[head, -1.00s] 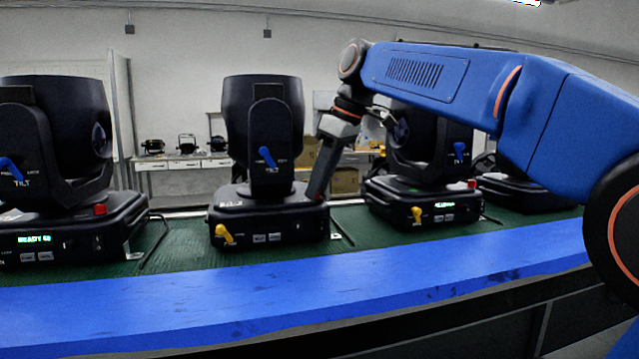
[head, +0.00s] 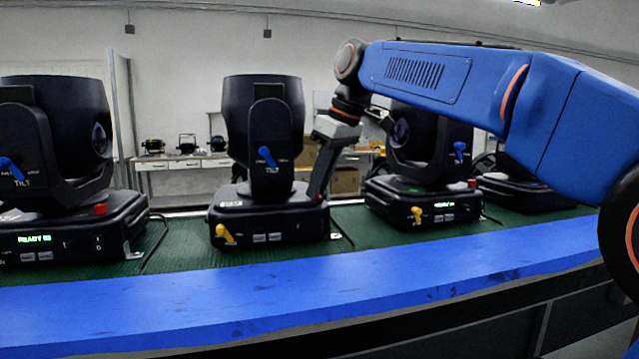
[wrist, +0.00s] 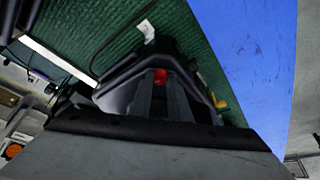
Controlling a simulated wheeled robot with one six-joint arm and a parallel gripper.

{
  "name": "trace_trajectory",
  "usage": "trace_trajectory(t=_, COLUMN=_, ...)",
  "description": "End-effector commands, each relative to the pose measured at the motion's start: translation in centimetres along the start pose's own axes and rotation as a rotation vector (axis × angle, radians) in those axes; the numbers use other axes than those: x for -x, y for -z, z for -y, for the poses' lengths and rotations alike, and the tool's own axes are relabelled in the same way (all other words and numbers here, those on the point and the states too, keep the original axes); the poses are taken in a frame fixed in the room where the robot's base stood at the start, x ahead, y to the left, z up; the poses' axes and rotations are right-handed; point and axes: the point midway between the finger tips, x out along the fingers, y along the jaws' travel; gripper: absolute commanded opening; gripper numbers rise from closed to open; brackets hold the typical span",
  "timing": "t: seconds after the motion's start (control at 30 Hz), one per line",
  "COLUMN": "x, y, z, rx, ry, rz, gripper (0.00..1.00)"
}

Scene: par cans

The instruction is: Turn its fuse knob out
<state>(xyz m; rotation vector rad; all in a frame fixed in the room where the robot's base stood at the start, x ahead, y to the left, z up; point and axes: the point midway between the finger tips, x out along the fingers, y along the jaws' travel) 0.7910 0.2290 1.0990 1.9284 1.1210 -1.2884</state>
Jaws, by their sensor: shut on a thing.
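The middle moving-head light (head: 262,215) stands on the green mat, with a blue tilt lever and a yellow lever on it. No lit display shows on its front. Its red fuse knob (wrist: 160,76) shows in the wrist view between my fingertips, on the base's top. My gripper (head: 317,192) reaches down to the right end of that base and is shut on the knob; it also shows in the wrist view (wrist: 160,88). In the head view my fingers hide the knob.
A lit light (head: 60,230) with a red knob stands at left. Another lit light (head: 425,200) stands close to the right of my gripper, and a further one (head: 525,190) beyond. A blue table edge (head: 300,272) runs along the front, clear of objects.

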Motion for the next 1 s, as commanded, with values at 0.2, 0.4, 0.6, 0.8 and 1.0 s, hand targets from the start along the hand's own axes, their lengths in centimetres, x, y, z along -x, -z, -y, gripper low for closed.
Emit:
trace_trajectory(t=0.2, x=0.02, y=0.04, z=0.29, rx=-0.137, ry=-0.058, rz=0.000, gripper=0.00)
trace_trajectory(t=0.4, x=-0.03, y=0.06, z=0.35, rx=-0.253, ry=-0.105, rz=0.000, gripper=0.00)
trace_trajectory(t=0.6, x=-0.04, y=0.06, z=0.41, rx=-0.329, ry=-0.136, rz=0.001, gripper=0.00)
trace_trajectory(t=0.8, x=-0.03, y=0.05, z=0.39, rx=-0.362, ry=-0.151, rz=0.001, gripper=0.00)
trace_trajectory(t=1.0, x=-0.03, y=0.05, z=0.39, rx=-0.367, ry=-0.152, rz=0.001, gripper=0.00)
